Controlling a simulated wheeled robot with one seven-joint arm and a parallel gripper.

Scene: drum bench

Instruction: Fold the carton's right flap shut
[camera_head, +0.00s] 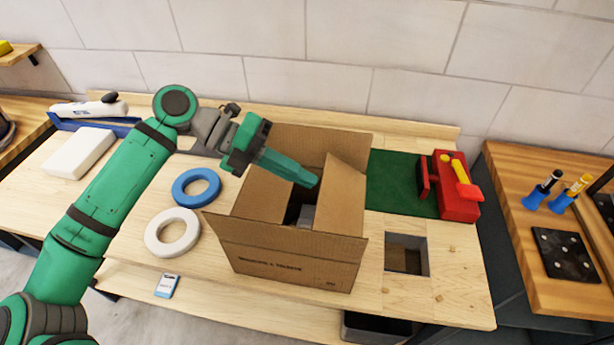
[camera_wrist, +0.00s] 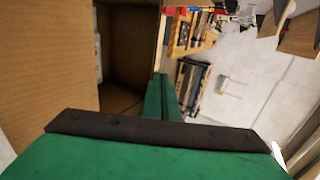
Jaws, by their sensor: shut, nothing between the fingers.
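The open brown carton (camera_head: 290,262) stands on the bench in the middle of the head view. Its right flap (camera_head: 342,198) stands up at a slant over the right side of the opening. In the wrist view, the shut fingers (camera_wrist: 164,98) lie beside the carton's cardboard (camera_wrist: 45,60). The carton's inside is partly hidden; something grey shows in it.
A blue ring (camera_head: 196,173) and a white ring (camera_head: 157,240) lie left of the carton. A green mat (camera_head: 392,180) and a red device (camera_head: 460,204) with a yellow handle are to the right. A square opening (camera_head: 394,240) is in the bench's front right. Bare wood surrounds it.

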